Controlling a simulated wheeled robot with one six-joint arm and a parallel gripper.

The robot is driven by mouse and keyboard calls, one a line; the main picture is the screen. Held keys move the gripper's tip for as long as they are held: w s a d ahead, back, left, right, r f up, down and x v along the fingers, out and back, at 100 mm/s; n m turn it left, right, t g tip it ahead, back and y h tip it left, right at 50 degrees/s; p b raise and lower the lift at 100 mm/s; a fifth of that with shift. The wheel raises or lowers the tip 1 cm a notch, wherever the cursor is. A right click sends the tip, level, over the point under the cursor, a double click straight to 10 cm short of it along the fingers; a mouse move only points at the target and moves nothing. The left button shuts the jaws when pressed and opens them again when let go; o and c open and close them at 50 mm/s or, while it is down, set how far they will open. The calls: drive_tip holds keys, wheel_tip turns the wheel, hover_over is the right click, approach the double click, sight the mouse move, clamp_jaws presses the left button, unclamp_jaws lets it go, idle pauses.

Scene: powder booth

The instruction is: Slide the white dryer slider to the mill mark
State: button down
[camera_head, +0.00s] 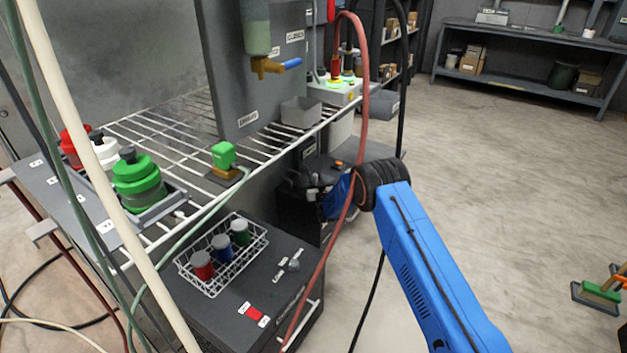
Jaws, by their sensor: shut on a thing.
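My blue arm runs up from the lower right, bends at a black joint, and ends in a dark wrist and gripper (312,178) beside the shelf unit. The gripper is low in the shadow under the wire shelf, in front of a dark box. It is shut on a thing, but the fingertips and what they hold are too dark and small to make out. I cannot pick out the white dryer slider or the mill mark. A white label (308,151) shows just above the gripper. A small grey lever (292,265) with white labels sits on the dark cabinet (225,316).
A red hose (364,100) and a black cable hang close to my wrist. The wire shelf (180,122) holds bottles and a green-topped block (223,157). A wire basket (212,284) holds coloured jars. Open floor (500,180) lies right; a workbench (535,85) stands behind.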

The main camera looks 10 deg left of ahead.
drive_tip(key=c, duration=1.5)
unclamp_jaws()
drive_tip(key=shift+c, duration=0.2)
drive_tip(key=shift+s, duration=0.1)
drive_tip(key=v, duration=1.7)
drive_tip(key=shift+s+d, duration=0.1)
drive_tip(key=shift+d, duration=0.05)
drive_tip(key=shift+r, duration=0.1)
